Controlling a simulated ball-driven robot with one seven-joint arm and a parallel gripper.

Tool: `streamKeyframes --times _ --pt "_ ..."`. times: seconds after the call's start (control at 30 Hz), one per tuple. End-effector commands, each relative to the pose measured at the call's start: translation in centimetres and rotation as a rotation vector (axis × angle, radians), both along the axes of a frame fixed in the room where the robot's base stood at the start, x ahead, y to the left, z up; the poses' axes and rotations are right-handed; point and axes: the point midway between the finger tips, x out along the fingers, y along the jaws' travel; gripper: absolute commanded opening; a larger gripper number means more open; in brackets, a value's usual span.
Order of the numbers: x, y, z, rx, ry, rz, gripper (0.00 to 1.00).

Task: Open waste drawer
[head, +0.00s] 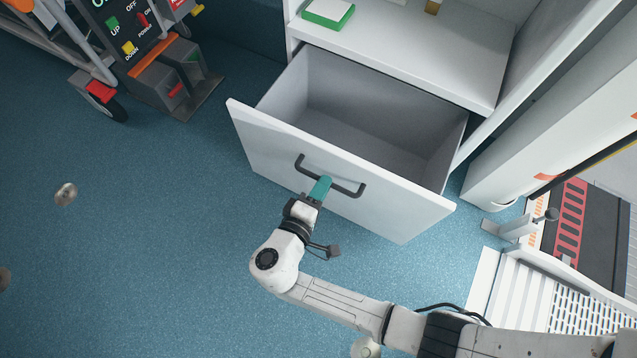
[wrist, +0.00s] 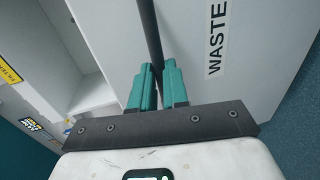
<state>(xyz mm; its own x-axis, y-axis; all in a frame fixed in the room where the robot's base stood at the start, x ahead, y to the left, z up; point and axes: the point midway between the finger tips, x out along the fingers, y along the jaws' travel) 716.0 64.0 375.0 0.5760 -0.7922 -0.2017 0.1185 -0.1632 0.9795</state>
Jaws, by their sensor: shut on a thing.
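The waste drawer (head: 265,140) is pulled far out from the white cabinet, and its grey inside shows empty in the head view. Its white front panel carries a dark bar handle (head: 345,188). My gripper (head: 321,188), with teal fingers, is at the middle of the handle. In the wrist view the gripper (wrist: 158,84) has its two fingers on either side of the dark handle bar (wrist: 150,45), shut on it. The "WASTE" label (wrist: 216,38) shows on the drawer front beside the handle. The exact finger contact is partly hidden in the head view.
A white shelf (head: 430,55) with a green-and-white box (head: 328,12) lies above the drawer. A wheeled stretcher (head: 100,75) and grey step unit (head: 175,80) stand at upper left. A ramp area (head: 570,300) is at right. The blue floor (head: 130,240) at left is largely clear.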

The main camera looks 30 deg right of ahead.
Motion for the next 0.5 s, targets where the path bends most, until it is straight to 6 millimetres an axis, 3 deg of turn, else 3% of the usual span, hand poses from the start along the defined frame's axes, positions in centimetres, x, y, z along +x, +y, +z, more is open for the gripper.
streamKeyframes --times 0.27,0.3,0.5 --pt "-0.05 0.0 0.09 -0.002 -0.001 -0.002 0.0" --pt "-0.04 0.0 0.09 -0.002 -0.001 -0.002 0.15" --pt "-0.02 -0.01 0.06 -0.001 0.0 -0.001 0.35"
